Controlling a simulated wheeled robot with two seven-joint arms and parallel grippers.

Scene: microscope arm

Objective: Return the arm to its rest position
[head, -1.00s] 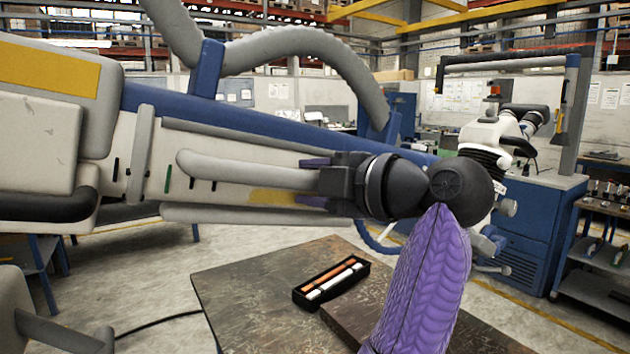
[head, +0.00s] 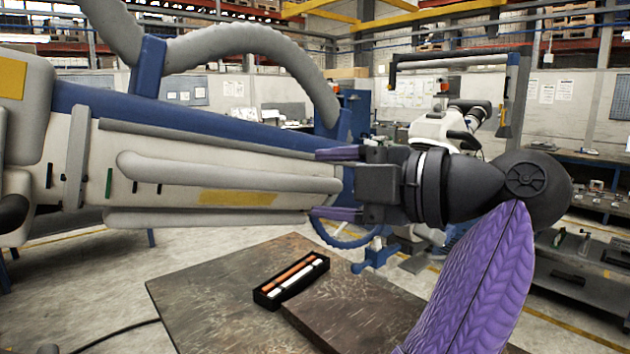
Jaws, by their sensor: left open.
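The large arm (head: 235,125), with a blue beam, white panels and grey hoses, runs from the left edge toward the middle. A grey bar-shaped handle (head: 150,166) lies along its side above a yellow label. My left gripper (head: 318,184) has two purple fingers, spread above and below the right end of this handle, with gaps visible. It is open. Its black wrist and purple link cover the far end of the beam. A white microscope (head: 440,125) shows behind my wrist; whether it joins the beam is hidden. My right gripper is not in view.
A dark worktable (head: 200,290) stands below, with a black tray (head: 291,282) holding an orange and a white stick. A dark raised slab (head: 350,310) lies beside the tray. Shelves with tools (head: 590,240) stand at the right. Open floor shows left of the table.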

